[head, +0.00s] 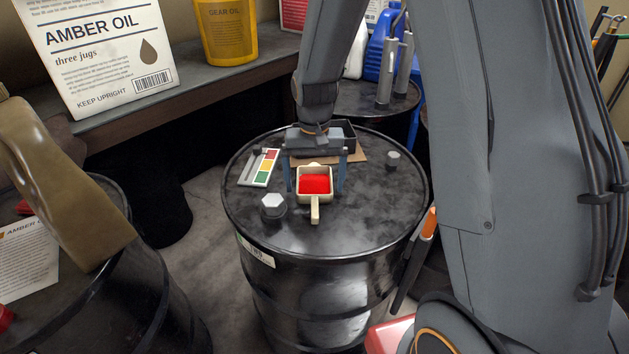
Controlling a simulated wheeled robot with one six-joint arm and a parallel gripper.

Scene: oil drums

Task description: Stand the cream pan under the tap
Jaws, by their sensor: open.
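The cream pan (315,209) sits on top of the middle black drum (385,215), its short handle pointing toward me. Its inside is red. My gripper (315,187) points down over the pan, with one finger on each side of it. The jaws are open; I cannot tell whether either finger touches the pan. I cannot make out a tap in this view.
A bolt (273,207), a colour card (265,168), a small cap (393,159) and a dark tray (347,133) are on the drum. Another drum (140,275) with a tan object (62,185) stands left. The drum's front right is clear.

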